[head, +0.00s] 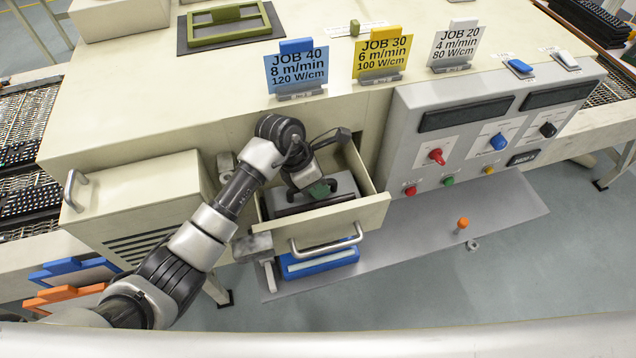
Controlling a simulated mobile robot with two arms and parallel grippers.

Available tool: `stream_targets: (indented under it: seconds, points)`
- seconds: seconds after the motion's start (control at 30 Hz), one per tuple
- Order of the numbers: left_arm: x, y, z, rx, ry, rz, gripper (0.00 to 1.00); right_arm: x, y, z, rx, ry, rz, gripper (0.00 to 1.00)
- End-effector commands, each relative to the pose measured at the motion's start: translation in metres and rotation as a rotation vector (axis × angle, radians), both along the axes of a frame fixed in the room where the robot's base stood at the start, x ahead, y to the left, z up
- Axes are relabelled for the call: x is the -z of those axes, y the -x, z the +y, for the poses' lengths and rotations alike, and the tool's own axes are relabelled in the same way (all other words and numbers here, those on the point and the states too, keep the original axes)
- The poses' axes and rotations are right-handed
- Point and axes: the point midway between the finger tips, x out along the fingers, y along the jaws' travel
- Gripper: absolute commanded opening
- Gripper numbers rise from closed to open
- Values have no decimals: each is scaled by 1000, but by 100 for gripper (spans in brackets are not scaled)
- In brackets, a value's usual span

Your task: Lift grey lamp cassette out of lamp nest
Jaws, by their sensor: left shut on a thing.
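The grey lamp cassette (346,184) is in the pulled-out drawer at the front of the cream machine. The drawer, which appears to be the lamp nest (369,211), has a cream front and a bar handle. My left arm reaches over from the left, and my left gripper (320,190) points down inside the drawer, shut on the cassette. The gripper and wrist hide part of the cassette, and I cannot tell whether its underside is clear of the drawer floor. My right gripper is not in view.
A blue-and-white cassette (320,262) lies below the drawer. The control panel (410,150) with knobs and buttons stands close to the right. Job cards (296,70) stand on the machine top. A cream box with a handle (140,190) juts out on the left.

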Motion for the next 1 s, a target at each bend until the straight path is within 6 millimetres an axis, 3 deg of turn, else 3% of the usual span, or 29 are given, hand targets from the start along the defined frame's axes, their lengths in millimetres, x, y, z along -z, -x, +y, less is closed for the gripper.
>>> stream_targets:
  seconds: [1.0]
  points:
    - [-55, -1, 0, 0, 2, -5, 0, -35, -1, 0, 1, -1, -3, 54]
